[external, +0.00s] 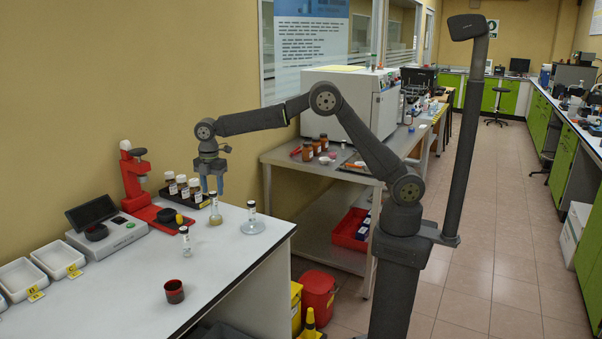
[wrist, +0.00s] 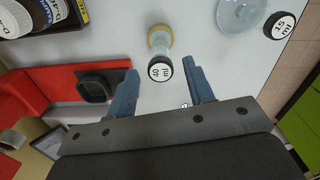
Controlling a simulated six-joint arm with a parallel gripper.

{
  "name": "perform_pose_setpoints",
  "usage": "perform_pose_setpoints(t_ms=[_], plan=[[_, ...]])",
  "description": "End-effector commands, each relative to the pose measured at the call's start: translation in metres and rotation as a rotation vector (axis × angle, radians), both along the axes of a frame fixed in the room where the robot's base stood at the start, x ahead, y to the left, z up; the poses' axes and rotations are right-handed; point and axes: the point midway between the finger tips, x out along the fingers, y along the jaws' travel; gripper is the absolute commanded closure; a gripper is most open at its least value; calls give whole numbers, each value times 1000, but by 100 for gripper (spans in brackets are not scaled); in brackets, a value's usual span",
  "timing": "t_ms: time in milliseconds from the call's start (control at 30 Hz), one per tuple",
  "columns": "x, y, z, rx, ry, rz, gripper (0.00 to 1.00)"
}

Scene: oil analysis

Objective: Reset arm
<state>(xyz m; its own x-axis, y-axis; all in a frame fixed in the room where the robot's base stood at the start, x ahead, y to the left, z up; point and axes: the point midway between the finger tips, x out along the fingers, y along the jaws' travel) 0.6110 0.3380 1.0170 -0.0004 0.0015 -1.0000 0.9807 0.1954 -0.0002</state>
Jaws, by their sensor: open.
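My gripper (external: 212,190) hangs above the white bench, fingers pointing down and apart, with nothing between them. In the wrist view my gripper (wrist: 160,68) shows its two blue fingers spread. A small flask (external: 215,216) with yellowish liquid and a black cap with a white top stands on the bench below the fingers. In the wrist view this flask (wrist: 160,50) appears between and beyond the fingertips, with its cap toward the camera. A wider clear flask (external: 252,225) stands to its right, also at the wrist view's top right (wrist: 240,14).
A tray of dark bottles (external: 180,186) and a red stand (external: 133,178) are close to my gripper on the left. A scale (external: 107,232), white trays (external: 57,257), a small vial (external: 186,242) and a red cup (external: 174,291) are on the bench. The bench's front right is clear.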

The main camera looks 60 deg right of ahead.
Motion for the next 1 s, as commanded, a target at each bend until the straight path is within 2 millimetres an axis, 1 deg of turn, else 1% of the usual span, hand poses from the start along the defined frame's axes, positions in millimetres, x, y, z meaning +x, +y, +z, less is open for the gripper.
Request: perform_pose_setpoints(t_ms=[33,267,400,867,900,933,1000], plan=[[1,0,12,2,-4,0,52],[0,0,58,3,-4,0,52],[-1,-1,28,-3,5,0,52],[-1,0,-64,-2,3,0,52],[0,0,-68,0,0,0,52],[1,0,-55,3,-5,0,52],[1,0,-40,3,-5,0,52]])
